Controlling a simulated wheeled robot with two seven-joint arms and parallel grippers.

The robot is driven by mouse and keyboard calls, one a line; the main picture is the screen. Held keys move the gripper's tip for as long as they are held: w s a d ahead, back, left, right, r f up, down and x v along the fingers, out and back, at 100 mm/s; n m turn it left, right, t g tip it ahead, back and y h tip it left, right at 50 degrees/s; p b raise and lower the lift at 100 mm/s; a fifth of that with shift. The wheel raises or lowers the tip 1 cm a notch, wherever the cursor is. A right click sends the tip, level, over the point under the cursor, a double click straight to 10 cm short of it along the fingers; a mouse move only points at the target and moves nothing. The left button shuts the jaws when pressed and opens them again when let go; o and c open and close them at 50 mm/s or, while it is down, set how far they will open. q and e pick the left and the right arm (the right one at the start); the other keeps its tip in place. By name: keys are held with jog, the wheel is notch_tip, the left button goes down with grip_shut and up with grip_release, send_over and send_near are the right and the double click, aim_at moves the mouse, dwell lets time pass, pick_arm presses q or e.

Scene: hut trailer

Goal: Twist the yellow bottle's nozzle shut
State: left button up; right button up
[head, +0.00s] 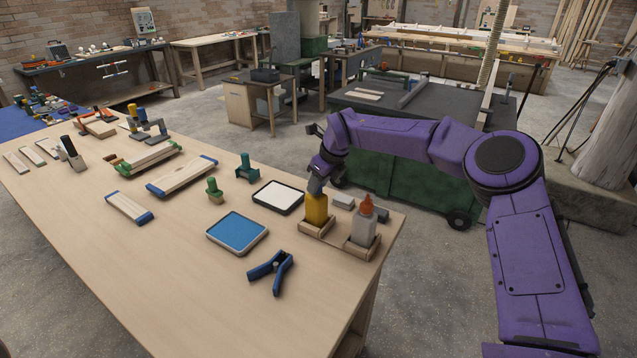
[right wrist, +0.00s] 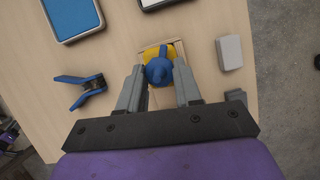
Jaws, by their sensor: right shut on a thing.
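The yellow bottle (head: 316,208) stands upright in a low wooden holder (head: 318,233) near the right end of the workbench. In the right wrist view the yellow bottle (right wrist: 152,54) lies below its blue nozzle (right wrist: 158,71), seen from above. My right gripper (head: 316,188) comes down on the bottle from above. In the right wrist view its two grey fingers (right wrist: 159,78) stand on either side of the blue nozzle and are shut on it. In the head view the fingers and wrist mostly hide the nozzle. My left gripper is not in view.
A clear bottle with an orange-red nozzle (head: 364,223) stands close by in the same holder. A blue-topped tray (head: 237,232), a white-topped tray (head: 279,197), blue clamp (head: 271,269) and grey blocks (head: 343,201) lie around. The bench front (head: 190,290) is clear.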

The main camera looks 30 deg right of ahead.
jog(key=shift+s+f, duration=0.1)
jog(key=shift+f, duration=0.05)
jog(key=shift+a+f+m+b, duration=0.1)
jog(key=shift+f+m+b, duration=0.1)
jog(key=shift+m+b, duration=0.65)
jog(key=m+h+b, duration=0.1)
jog(key=m+b, duration=0.1)
jog(key=b, duration=0.1)
jog(key=shift+a, duration=0.1)
jog(key=shift+m+h+b, duration=0.6)
jog(key=shift+m+b, duration=0.25)
jog(key=m+h+b, duration=0.1)
jog(key=m, duration=0.1)
jog(key=shift+a+m+b, duration=0.15)
jog(key=shift+m+b, duration=0.15)
jog(key=shift+m, duration=0.1)
jog(key=m+b, duration=0.1)
jog(key=m, duration=0.1)
jog(key=shift+r+m+h, duration=0.15)
jog(key=shift+m+h, duration=0.15)
jog(key=shift+h, duration=0.1)
jog(key=shift+a+m+g+h, duration=0.1)
jog(key=shift+m+g+h, duration=0.55)
jog(key=shift+m, duration=1.25)
